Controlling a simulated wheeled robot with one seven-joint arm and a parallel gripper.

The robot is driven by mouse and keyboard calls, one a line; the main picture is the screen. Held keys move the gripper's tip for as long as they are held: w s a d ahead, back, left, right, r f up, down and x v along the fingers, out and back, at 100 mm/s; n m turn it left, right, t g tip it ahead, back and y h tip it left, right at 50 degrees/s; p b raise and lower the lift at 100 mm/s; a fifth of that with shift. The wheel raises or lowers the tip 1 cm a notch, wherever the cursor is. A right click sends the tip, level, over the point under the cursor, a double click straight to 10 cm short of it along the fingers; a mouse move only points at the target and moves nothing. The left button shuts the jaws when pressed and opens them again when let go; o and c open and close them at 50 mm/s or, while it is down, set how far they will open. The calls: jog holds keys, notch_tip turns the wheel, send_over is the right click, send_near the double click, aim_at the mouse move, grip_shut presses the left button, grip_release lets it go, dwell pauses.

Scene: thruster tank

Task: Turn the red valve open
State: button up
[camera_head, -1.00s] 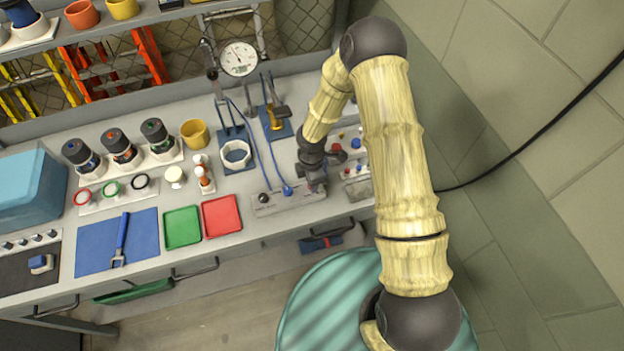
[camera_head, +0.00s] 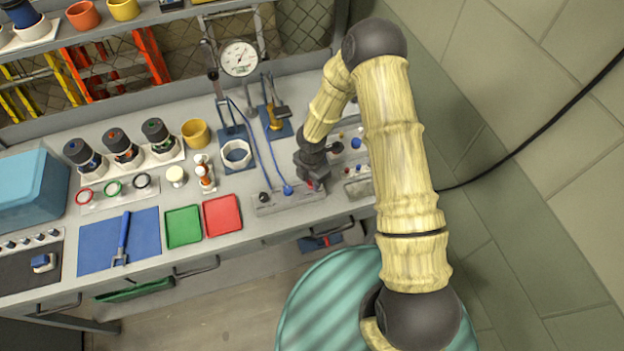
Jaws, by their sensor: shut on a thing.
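A grey valve block (camera_head: 275,206) lies at the front edge of the bench. It carries a black knob (camera_head: 264,197), a blue knob (camera_head: 288,190) and, at its right end, the red valve (camera_head: 311,185). My gripper (camera_head: 314,183) reaches down over that right end and is shut on the red valve. Only a small red patch shows below the jaws, so the handle's angle cannot be told. A round white gauge (camera_head: 239,59) stands behind, with blue hoses running on the bench.
A second grey block (camera_head: 358,188) with small knobs sits just right of my gripper, partly behind my arm. A red tray (camera_head: 222,215) and a green tray (camera_head: 183,226) lie to the left. A teal round top (camera_head: 320,300) is in front.

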jog(key=o, duration=1)
jog(key=shift+w, duration=0.1)
jog(key=shift+r, duration=0.1)
notch_tip(320, 180, up, 17)
jog(key=b, duration=0.1)
jog(key=shift+r, duration=0.15)
jog(key=s+d+r+m+t+b, duration=0.1)
jog(key=s+d+r+m, duration=0.3)
jog(key=m, duration=0.9)
jog(key=s+d+r+m+t+b, duration=0.1)
jog(key=s+d+r+m, duration=0.3)
jog(key=s+d+m, duration=0.5)
jog(key=m, duration=0.3)
jog(key=shift+d+m+t, duration=0.3)
jog(key=shift+d+m, duration=0.1)
jog(key=shift+s, duration=0.1)
